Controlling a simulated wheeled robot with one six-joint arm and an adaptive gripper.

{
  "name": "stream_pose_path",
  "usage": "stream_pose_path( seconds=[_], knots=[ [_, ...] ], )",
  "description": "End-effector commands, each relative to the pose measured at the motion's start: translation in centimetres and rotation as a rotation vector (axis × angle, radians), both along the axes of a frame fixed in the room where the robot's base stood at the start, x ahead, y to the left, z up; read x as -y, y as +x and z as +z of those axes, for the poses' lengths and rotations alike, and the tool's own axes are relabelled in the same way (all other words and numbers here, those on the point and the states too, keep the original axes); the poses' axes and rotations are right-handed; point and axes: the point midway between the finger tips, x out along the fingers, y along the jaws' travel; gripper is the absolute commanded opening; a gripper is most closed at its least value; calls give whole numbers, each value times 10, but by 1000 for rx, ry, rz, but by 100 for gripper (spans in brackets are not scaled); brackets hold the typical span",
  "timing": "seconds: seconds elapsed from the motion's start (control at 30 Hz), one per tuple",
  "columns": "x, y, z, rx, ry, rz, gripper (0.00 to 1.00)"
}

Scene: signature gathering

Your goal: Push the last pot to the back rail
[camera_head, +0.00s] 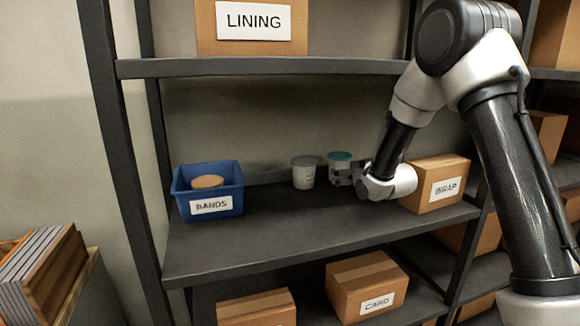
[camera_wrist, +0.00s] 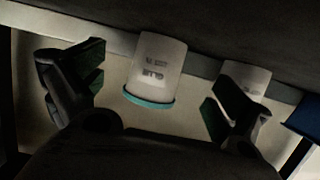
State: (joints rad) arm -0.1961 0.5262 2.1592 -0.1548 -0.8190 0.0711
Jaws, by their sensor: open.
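The teal-lidded pot (camera_head: 340,157) stands upright at the back of the middle shelf, right of a grey-lidded pot (camera_head: 303,174). My gripper (camera_head: 345,179) is open at the teal-lidded pot. In the wrist view, which is upside down, the teal-lidded pot (camera_wrist: 156,70) with its GLUE label shows between the spread fingers of my gripper (camera_wrist: 155,82). The other pot (camera_wrist: 245,78) is behind the right finger, partly hidden. The back rail (camera_wrist: 205,65) runs behind both pots. I cannot tell whether either pot touches it.
A blue BANDS bin (camera_head: 225,190) with a round lidded thing inside stands on the left of the shelf (camera_head: 290,235). A WRAP box (camera_head: 428,188) stands close to my wrist on the right. The shelf's front and middle are clear. A shelf above (camera_head: 260,67) limits height.

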Motion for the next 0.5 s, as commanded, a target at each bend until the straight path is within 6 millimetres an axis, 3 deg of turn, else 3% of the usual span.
stream_pose_path(
  seconds=[0.5],
  knots=[
    [-7, 20, 0, 0, 0, 0, 100]
  ],
)
